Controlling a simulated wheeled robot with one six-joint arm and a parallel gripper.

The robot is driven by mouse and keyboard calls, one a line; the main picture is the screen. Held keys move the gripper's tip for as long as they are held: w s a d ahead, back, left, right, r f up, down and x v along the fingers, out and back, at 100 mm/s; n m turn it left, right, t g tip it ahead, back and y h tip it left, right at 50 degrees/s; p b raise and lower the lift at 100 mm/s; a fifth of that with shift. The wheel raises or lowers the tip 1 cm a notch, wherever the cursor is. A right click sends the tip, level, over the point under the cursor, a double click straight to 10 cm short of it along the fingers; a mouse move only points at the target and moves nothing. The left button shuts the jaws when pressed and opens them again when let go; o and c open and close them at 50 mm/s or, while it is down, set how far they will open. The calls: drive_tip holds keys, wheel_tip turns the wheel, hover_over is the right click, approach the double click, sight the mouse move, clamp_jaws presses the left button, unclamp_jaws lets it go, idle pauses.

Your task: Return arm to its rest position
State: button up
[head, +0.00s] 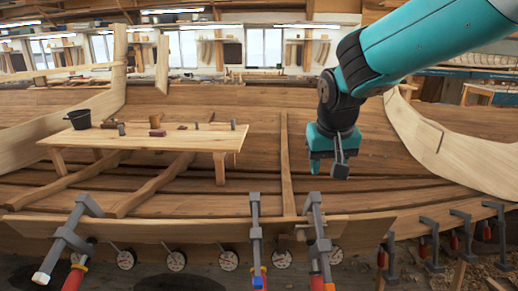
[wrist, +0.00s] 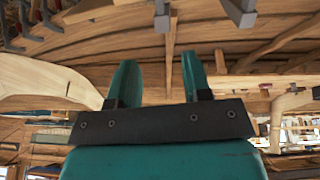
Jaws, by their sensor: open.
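My teal arm reaches in from the upper right of the head view. My gripper (head: 328,170) hangs at its end, in front of the wooden hull planking (head: 355,195). In the wrist view my gripper (wrist: 158,80) shows two teal fingers standing apart with nothing between them. The gripper is open and empty. The wrist view is turned, with the hull's planks at the top and clamps at the upper left. No held object shows in either view.
Several clamps (head: 257,235) grip the plank edge in front, with round dials (head: 228,260) below. A pale curved timber (head: 450,150) rises at right.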

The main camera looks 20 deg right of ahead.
drive_tip(key=s+a+n+g+y, duration=0.1)
drive_tip(key=s+a+n+y, duration=0.2)
drive_tip(key=s+a+n, duration=0.2)
drive_tip(key=s+a+f+n+g+y, duration=0.1)
drive_tip(key=s+a+n, duration=0.4)
drive_tip(key=s+a, duration=0.5)
drive_tip(key=s+g+y, duration=0.1)
drive_tip(key=s, duration=0.6)
drive_tip(key=shift+a+f+y, duration=0.2)
drive_tip(key=shift+a+y, duration=0.15)
drive_tip(key=shift+y, duration=0.05)
